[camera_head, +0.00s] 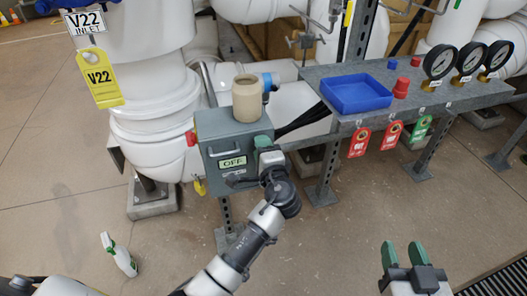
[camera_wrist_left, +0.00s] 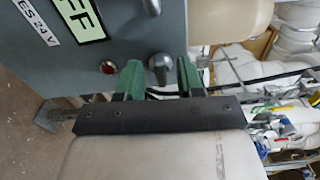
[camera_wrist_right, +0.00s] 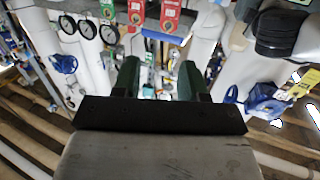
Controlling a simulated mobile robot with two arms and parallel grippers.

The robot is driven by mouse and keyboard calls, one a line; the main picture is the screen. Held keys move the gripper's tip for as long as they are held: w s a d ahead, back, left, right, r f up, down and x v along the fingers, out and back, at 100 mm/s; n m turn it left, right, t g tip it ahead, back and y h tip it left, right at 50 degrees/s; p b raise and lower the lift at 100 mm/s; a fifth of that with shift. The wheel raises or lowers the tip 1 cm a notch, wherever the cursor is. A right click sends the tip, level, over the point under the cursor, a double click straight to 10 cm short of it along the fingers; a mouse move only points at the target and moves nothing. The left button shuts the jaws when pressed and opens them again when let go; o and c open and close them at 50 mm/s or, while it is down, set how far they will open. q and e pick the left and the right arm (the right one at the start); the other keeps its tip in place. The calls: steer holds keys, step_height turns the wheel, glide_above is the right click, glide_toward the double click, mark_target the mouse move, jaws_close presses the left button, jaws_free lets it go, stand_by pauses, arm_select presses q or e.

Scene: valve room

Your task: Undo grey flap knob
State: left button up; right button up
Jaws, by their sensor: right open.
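A grey control box (camera_head: 215,126) with an "OFF" label (camera_head: 232,162) stands near the middle of the head view. In the left wrist view, a small grey knob (camera_wrist_left: 160,65) sticks out from the box face, beside a red button or lamp (camera_wrist_left: 108,67). My left gripper (camera_head: 262,148) is at the right side of the box front and hides the knob in the head view. Its green fingers (camera_wrist_left: 159,78) are apart on either side of the knob, with visible gaps; contact does not show. My right gripper (camera_head: 403,254) is open and empty, low at the right, away from the box.
A beige cylindrical container (camera_head: 247,98) stands on the box. A grey bench (camera_head: 340,116) to the right carries a blue tray (camera_head: 356,92) and gauges (camera_head: 440,62), with tags hanging at its front. White pipes stand behind. A spray bottle (camera_head: 118,255) is on the floor at left.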

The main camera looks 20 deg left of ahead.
arm_select(q)
steer(key=p+v, duration=0.1)
steer(key=v, duration=1)
steer(key=shift+p, duration=0.3)
arm_select(e)
steer(key=f+g, duration=0.1)
steer(key=s+d+f+g, duration=0.1)
steer(key=f, duration=0.1)
steer(key=s+f+g+h, duration=0.1)
steer(key=g, duration=0.1)
steer(key=shift+s+d+f, duration=0.1)
steer(key=shift+d+f, duration=0.1)
steer(key=shift+f, duration=0.05)
arm_select(q)
steer(key=shift+w, duration=0.1)
